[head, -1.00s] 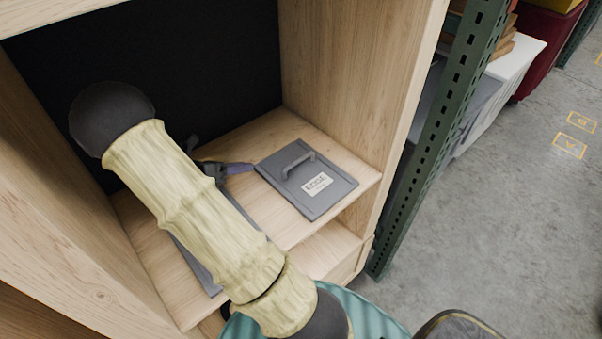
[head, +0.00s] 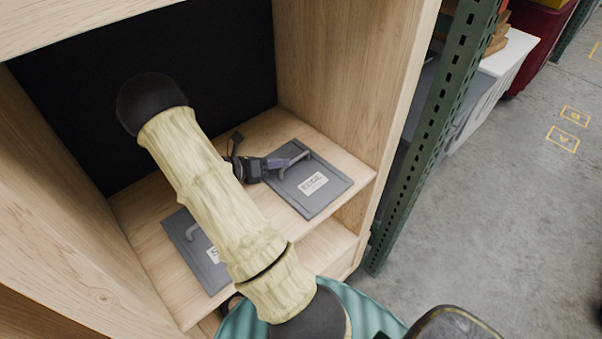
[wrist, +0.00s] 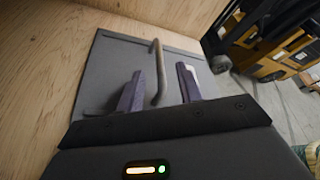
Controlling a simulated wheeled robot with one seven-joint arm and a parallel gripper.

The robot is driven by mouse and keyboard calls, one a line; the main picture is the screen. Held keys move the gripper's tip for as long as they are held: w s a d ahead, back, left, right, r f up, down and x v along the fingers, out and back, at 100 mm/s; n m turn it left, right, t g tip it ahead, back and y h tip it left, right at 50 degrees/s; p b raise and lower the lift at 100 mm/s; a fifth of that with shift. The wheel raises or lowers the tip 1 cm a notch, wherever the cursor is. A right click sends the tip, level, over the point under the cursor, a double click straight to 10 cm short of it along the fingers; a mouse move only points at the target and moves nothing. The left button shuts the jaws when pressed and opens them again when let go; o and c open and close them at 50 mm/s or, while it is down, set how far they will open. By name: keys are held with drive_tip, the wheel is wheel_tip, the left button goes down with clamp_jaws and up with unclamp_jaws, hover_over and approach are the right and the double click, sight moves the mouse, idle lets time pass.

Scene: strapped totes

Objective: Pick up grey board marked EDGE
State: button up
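The grey board marked EDGE (head: 318,197) lies flat on the right side of the wooden shelf, with a handle on top and a white label. My gripper (head: 300,160) is at the handle's near-left side, over the board. In the wrist view my gripper (wrist: 160,88) has its two purple fingers apart, one on each side of the grey handle (wrist: 159,62). A gap shows between the handle and the fingers. The board (wrist: 112,60) fills the area under them.
A second grey board (head: 193,251) with a handle and a partly hidden label lies on the shelf's left, behind my arm. The shelf's right wooden wall (head: 335,75) stands close by the EDGE board. A green perforated post (head: 430,140) is outside it.

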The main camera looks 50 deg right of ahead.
sight(301, 170)
drive_tip(key=shift+d, duration=0.1)
drive_tip(key=p+x, duration=0.1)
drive_tip(key=x, duration=0.4)
drive_tip(key=shift+f+p, duration=0.15)
drive_tip(key=shift+p, duration=0.15)
idle(0.4)
clamp_jaws()
